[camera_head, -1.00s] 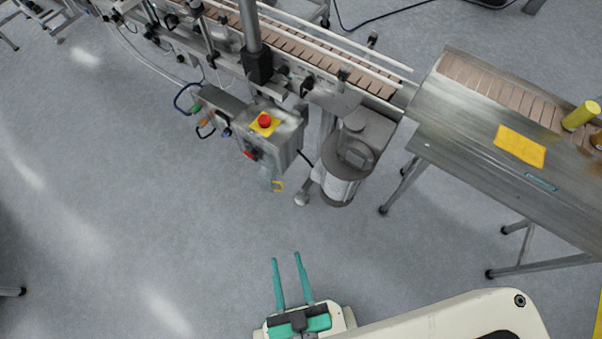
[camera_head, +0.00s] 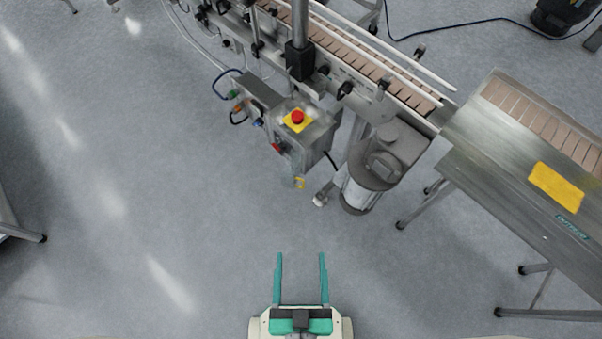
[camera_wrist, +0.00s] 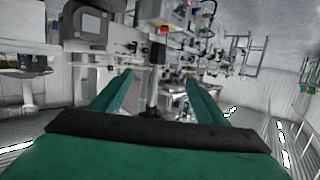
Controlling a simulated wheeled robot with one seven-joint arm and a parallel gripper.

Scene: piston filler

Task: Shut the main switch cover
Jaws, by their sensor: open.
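The control box (camera_head: 313,140) hangs on the front of the conveyor, with a red emergency stop on a yellow plate (camera_head: 297,118) on top. A small red switch (camera_head: 278,147) sits on its left face. Below it, a pale, clear-looking piece with a yellow edge (camera_head: 299,183) juts out, apparently the main switch cover, standing open; its hinge is too small to make out. My gripper (camera_head: 301,256) is open and empty over bare floor, below the box in the picture and apart from it. Its spread teal fingers also show in the wrist view (camera_wrist: 158,78), where the cover cannot be made out.
A cylindrical motor (camera_head: 370,180) hangs just right of the box. Cables and coloured buttons (camera_head: 236,105) lie to its left. A steel table (camera_head: 500,150) on legs stands at the right. The floor (camera_head: 150,200) in front and to the left is clear.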

